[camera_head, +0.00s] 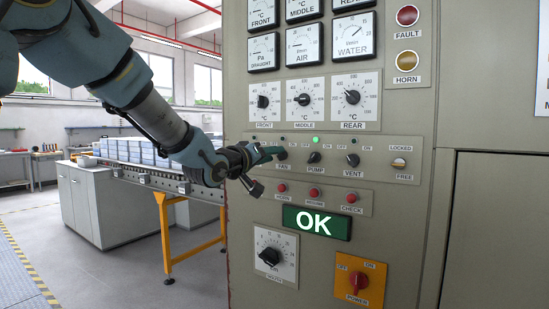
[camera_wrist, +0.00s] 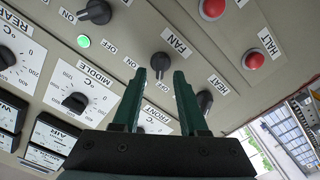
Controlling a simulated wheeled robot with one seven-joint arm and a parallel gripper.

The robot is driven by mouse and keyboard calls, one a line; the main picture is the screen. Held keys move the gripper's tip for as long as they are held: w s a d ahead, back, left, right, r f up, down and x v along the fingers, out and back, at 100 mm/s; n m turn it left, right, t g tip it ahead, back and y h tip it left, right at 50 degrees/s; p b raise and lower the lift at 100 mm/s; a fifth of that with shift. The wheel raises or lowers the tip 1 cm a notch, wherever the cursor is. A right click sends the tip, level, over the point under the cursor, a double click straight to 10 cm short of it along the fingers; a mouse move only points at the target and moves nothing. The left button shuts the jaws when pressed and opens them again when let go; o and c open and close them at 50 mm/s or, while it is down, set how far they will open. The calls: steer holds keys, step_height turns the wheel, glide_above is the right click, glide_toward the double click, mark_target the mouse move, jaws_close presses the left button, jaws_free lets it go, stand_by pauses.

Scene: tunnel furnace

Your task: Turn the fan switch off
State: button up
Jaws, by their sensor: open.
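The fan switch (camera_head: 282,155) is a black rotary knob on the beige control panel, above its FAN label. In the wrist view the same fan knob (camera_wrist: 160,64) shows between and just beyond my two green fingertips. My gripper (camera_wrist: 160,76) is open, with one finger on each side of the knob; I cannot tell whether they touch it. In the head view my gripper (camera_head: 268,153) reaches in from the left, close to the knob. The direction the knob points is not clear. OFF and ON labels stand beside it.
The pump switch (camera_head: 314,157) with a lit green lamp (camera_head: 316,140) and the vent switch (camera_head: 352,160) are to the right. The heat knob (camera_wrist: 205,101) is close to my right finger in the wrist view. Red buttons (camera_head: 282,188) sit below the switches.

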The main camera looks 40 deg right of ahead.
steer(key=b+v, duration=0.1)
steer(key=v, duration=0.8)
steer(key=shift+b, duration=0.3)
steer(key=w+a+f+n+t+y, duration=0.1)
steer(key=w+a+f+y, duration=0.4)
steer(key=a, duration=0.4)
steer(key=w+a+f+n+t+y, duration=0.1)
steer(key=w+a+f+n+y, duration=0.2)
steer(key=a+f, duration=0.45)
steer(key=w+a+f+t+y, duration=0.2)
steer(key=w+a+f+y, duration=0.3)
steer(key=a, duration=0.4)
steer(key=s+a+f+n+g+y, duration=0.1)
steer(key=s+a+f, duration=0.4)
steer(key=a, duration=0.6)
steer(key=s+a+f+n+g+y, duration=0.1)
steer(key=s+a+f+g+y, duration=0.2)
steer(key=s+a+f+g, duration=0.3)
steer(key=s+a, duration=0.2)
steer(key=a, duration=0.3)
steer(key=shift+a+f+n, duration=0.3)
steer(key=shift+a+n, duration=0.1)
